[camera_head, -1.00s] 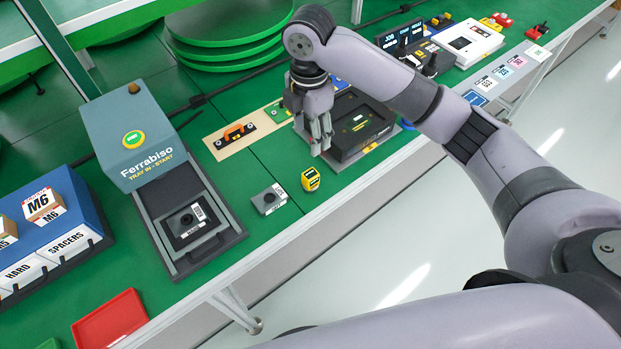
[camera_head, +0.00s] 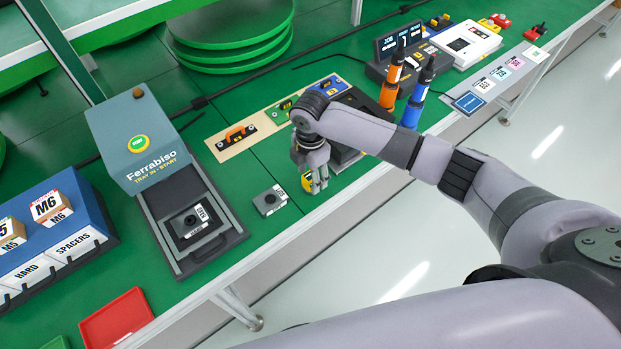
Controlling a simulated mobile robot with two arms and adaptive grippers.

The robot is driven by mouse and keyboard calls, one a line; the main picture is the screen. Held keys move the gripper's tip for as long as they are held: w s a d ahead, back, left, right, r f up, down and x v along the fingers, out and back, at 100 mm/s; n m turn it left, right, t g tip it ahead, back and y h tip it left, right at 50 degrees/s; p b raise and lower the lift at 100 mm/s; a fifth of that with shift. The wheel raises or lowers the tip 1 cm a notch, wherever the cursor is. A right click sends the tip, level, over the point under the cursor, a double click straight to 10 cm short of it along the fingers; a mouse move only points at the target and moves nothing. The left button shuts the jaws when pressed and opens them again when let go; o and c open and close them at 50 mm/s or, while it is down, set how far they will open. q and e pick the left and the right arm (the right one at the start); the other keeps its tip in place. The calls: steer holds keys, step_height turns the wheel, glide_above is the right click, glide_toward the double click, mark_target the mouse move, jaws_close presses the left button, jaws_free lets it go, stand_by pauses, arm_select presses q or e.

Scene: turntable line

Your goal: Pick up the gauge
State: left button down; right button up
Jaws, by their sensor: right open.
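A small yellow object with dark markings, which looks like the gauge (camera_head: 306,183), lies on the green bench near its front edge. It is partly hidden by my right gripper (camera_head: 317,188). The right gripper is open and points down, its fingers over and in front of the yellow object. I cannot tell whether the fingers touch it or stand on both sides of it. My left gripper is not in view.
A grey labelled block (camera_head: 270,200) lies just left of the gauge. The Ferrabiso tray unit (camera_head: 150,150) stands farther left. A black case (camera_head: 345,157) is behind my wrist, with an orange driver (camera_head: 391,85) and a blue driver (camera_head: 417,97) upright to its right.

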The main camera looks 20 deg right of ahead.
steer(key=shift+f, duration=0.4)
steer(key=shift+c, duration=0.4)
jaws_close()
steer(key=shift+r, duration=0.1)
